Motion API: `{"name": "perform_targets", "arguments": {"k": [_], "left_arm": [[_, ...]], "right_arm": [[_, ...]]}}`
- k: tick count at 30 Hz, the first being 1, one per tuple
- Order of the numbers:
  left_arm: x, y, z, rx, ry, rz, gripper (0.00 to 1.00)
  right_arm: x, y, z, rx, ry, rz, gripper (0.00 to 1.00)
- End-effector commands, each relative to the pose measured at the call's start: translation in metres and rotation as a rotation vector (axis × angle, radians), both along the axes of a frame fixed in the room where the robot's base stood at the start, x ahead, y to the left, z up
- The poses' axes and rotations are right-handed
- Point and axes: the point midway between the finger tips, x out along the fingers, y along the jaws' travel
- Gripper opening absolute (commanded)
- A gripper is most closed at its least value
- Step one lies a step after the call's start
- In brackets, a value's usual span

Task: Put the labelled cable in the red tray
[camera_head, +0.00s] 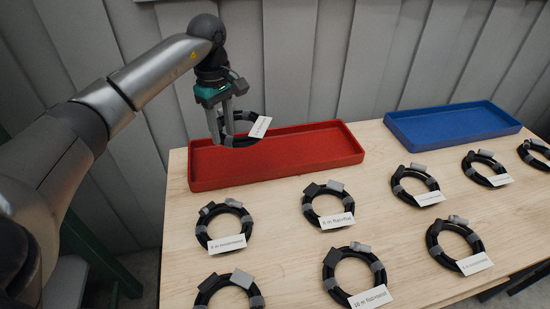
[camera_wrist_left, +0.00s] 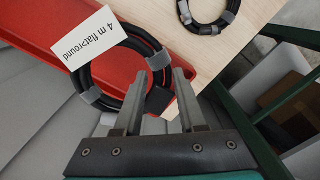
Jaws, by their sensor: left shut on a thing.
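My left gripper (camera_head: 228,138) is shut on a coiled black cable (camera_head: 245,142) with grey ties and a white label (camera_head: 260,126). It holds the coil above the left part of the red tray (camera_head: 280,164). In the left wrist view the coil (camera_wrist_left: 147,42) hangs at the fingertips (camera_wrist_left: 167,78), over the red tray floor (camera_wrist_left: 30,15). Its label (camera_wrist_left: 88,40) appears to read "4 m flat/round". The red tray looks empty where visible. My right gripper is not in view.
Several other labelled black coils lie on the wooden table, such as one at front left (camera_head: 244,218) and one in the middle (camera_head: 310,212). An empty blue tray (camera_head: 455,133) stands at back right. A grey panelled wall (camera_head: 345,60) rises behind the table.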

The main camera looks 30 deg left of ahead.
Motion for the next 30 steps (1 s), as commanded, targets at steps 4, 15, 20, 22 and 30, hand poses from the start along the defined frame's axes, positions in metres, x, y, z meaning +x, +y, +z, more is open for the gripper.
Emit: {"name": "perform_targets", "arguments": {"k": [4,15,20,22,30], "left_arm": [[0.009,0.034,0.028,-0.001,-0.004,0.27,0.0],[0.009,0.059,0.029,0.002,0.005,0.502,0.0],[0.008,0.058,-0.015,0.003,0.006,0.5,0.0],[0.009,0.058,-0.034,0.002,0.006,0.499,0.0],[0.009,0.058,-0.095,0.001,0.002,0.499,0.0]], "right_arm": [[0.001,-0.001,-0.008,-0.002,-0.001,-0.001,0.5],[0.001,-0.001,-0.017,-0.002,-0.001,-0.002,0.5],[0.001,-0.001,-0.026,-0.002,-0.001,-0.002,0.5],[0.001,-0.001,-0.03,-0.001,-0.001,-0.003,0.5],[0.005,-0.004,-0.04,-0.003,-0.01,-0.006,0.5]]}}
